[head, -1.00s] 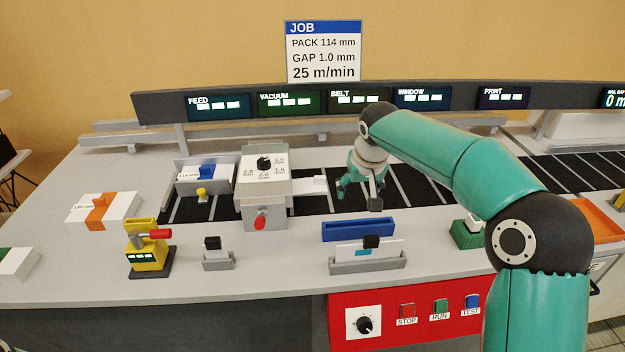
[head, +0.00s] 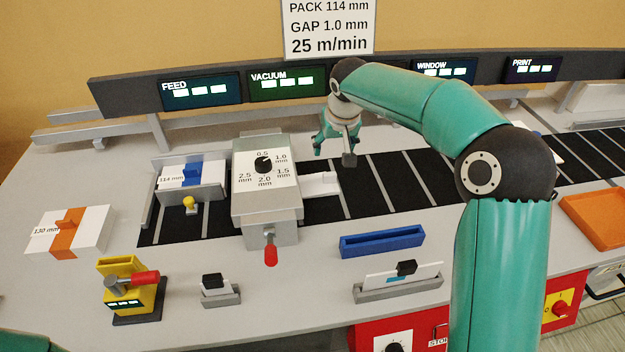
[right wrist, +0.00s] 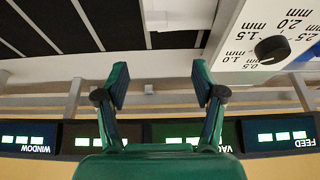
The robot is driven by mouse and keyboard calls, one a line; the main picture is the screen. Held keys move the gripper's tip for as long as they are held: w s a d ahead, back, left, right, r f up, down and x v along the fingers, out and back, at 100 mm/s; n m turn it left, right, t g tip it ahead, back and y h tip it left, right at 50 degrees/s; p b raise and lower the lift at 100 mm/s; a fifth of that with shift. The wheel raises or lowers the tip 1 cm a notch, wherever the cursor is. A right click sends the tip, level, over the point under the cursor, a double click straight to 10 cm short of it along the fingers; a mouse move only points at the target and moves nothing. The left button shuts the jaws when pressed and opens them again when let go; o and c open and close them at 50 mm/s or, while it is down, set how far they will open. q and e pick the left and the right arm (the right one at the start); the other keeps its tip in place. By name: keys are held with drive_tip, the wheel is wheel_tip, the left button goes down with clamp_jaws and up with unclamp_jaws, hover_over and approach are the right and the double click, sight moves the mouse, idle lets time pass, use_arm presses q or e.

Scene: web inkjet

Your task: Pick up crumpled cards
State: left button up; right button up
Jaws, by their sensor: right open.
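Another white piece (head: 549,147) lies on the belt at the right, partly hidden by my right arm. I cannot tell whether either is crumpled. My left gripper is out of view.
The gap box has a dial and a red-handled lever (head: 270,250). A blue tray (head: 382,241), a grey card holder (head: 400,289) and a yellow device (head: 130,285) stand in front. An orange tray (head: 598,215) is at right. Display bar (head: 390,78) runs behind.

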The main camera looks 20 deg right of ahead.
drive_tip(key=p, duration=0.1)
approach(330, 174)
drive_tip(key=x, duration=0.5)
drive_tip(key=shift+w, duration=0.4)
drive_tip(key=x, duration=0.1)
drive_tip(key=p+x, duration=0.1)
drive_tip(key=x, duration=0.1)
drive_tip(key=p+x, duration=0.1)
drive_tip(key=shift+s+f, duration=0.15)
drive_tip(key=shift+f, duration=0.2)
drive_tip(key=shift+d+f, duration=0.1)
drive_tip(key=shift+f, duration=0.25)
drive_tip(key=shift+c, duration=0.4)
drive_tip(key=c, duration=1.2)
drive_tip(key=shift+o, duration=0.2)
drive_tip(key=shift+r, duration=0.1)
